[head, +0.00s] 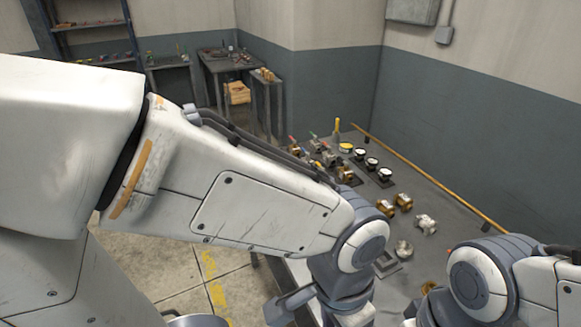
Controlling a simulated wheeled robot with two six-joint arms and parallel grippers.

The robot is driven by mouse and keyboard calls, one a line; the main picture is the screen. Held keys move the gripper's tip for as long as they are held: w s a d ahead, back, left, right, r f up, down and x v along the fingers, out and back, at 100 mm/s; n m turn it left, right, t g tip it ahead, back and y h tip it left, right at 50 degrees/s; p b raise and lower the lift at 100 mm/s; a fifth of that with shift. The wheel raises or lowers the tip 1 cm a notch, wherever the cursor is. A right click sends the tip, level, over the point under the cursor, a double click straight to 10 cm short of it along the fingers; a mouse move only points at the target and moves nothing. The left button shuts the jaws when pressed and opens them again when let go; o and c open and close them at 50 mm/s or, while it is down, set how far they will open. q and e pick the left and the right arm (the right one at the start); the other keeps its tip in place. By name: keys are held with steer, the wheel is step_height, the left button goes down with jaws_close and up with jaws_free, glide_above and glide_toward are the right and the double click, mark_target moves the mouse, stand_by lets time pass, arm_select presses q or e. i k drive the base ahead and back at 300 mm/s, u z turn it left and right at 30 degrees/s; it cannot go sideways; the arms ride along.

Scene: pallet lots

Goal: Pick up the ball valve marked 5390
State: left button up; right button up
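Several small valves and fittings stand on a grey table (440,200) ahead of me. A few at the far left end, such as a brass one with a red handle (295,150), look like lever valves. Brass fittings (385,208) and a silver fitting (426,223) lie nearer. No marking is legible, so I cannot tell which one is the ball valve marked 5390. My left arm crosses the view and its wrist hangs at the table's near side. My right arm is at the lower right. Neither gripper's fingers show.
Round gauges (372,163) stand in a row near the back of the table. A yellow rail (435,180) runs along its far edge by the wall. Shelves and a bench (228,62) stand in the far corner. My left arm hides part of the table.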

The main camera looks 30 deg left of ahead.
mark_target(344, 172)
steer(key=u, duration=0.4)
steer(key=k, duration=0.3)
steer(key=u, duration=1.3)
steer(key=i, duration=1.95)
steer(key=z, duration=1.1)
steer(key=i, duration=0.75)
steer(key=z, duration=0.8)
